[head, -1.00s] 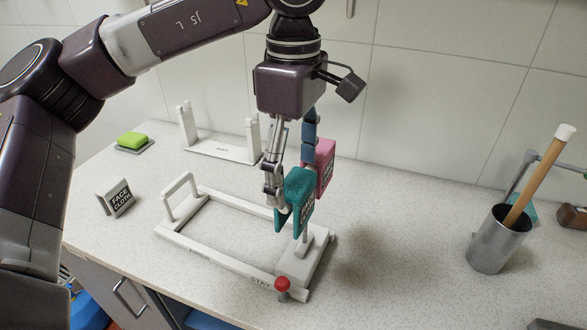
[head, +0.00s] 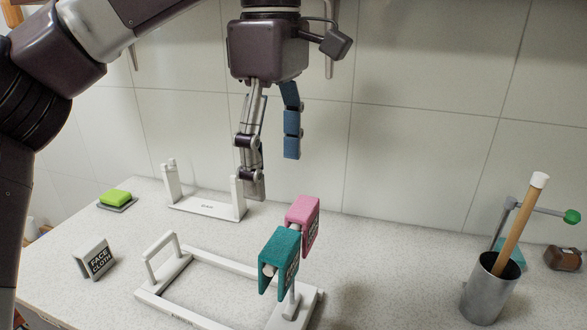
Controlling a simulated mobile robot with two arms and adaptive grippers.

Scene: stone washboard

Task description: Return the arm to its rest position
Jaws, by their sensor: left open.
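My left gripper (head: 272,172) is open and empty. It hangs fingers-down in the air above and behind the white frame (head: 221,262) on the stone counter, apart from everything below it. My left arm comes in from the upper left. My right gripper is not in view.
A white two-post stand (head: 205,205) is behind the frame. A green sponge (head: 115,197) and a face cloth sign (head: 95,259) are at the left. A metal cup (head: 489,290) with a wooden stick (head: 520,222) and a brown item (head: 562,258) are at the right. Counter between frame and cup is clear.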

